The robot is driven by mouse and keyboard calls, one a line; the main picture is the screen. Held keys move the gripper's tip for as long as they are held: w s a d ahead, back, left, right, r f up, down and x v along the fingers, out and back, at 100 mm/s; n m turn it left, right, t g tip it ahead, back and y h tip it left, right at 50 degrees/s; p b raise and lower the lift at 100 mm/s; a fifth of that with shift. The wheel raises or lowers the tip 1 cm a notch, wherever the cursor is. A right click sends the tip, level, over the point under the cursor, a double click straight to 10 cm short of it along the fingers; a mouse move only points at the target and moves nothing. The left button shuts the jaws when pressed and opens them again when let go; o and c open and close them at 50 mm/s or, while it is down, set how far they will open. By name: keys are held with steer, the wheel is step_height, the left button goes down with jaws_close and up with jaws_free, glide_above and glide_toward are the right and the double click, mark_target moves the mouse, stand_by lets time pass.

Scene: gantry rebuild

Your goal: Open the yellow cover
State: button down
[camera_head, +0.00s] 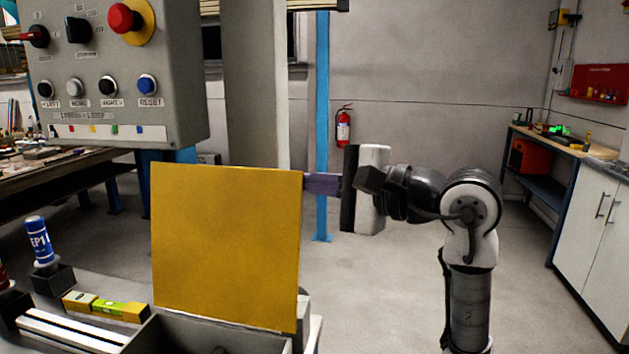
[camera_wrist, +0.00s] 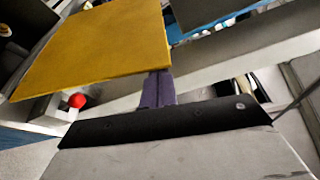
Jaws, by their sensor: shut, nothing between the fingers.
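The yellow cover (camera_head: 228,247) is a flat square panel. It stands raised, nearly upright, over a grey box (camera_head: 185,325) whose inside shows at the bottom. My gripper (camera_head: 308,184) is at the cover's upper right edge, with its purple fingers shut and empty. Their tips meet the edge or are hidden just behind it; I cannot tell if they touch. In the wrist view the cover (camera_wrist: 100,45) fills the upper left, and the shut fingertips (camera_wrist: 157,76) are at its near edge.
A grey control panel (camera_head: 115,75) with buttons hangs at upper left. A red ball (camera_wrist: 77,100) is near the cover in the wrist view. Open floor lies to the right.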

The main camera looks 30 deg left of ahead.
steer(key=shift+s+d+r+n+y+b, duration=0.15)
steer(key=shift+s+d+n+y+b, duration=0.15)
steer(key=shift+s+n+b, duration=0.65)
steer(key=shift+s+d+r+n+y+b, duration=0.15)
steer(key=shift+s+d+n+b, duration=0.2)
steer(key=shift+s+b, duration=1.15)
steer(key=shift+s+d+r+n+y+b, duration=0.2)
steer(key=shift+s+d+n+b, duration=0.3)
steer(key=shift+s+b, duration=0.75)
steer(key=shift+s+a+p, duration=0.1)
steer(key=shift+s+p, duration=0.15)
steer(key=shift+p, duration=0.1)
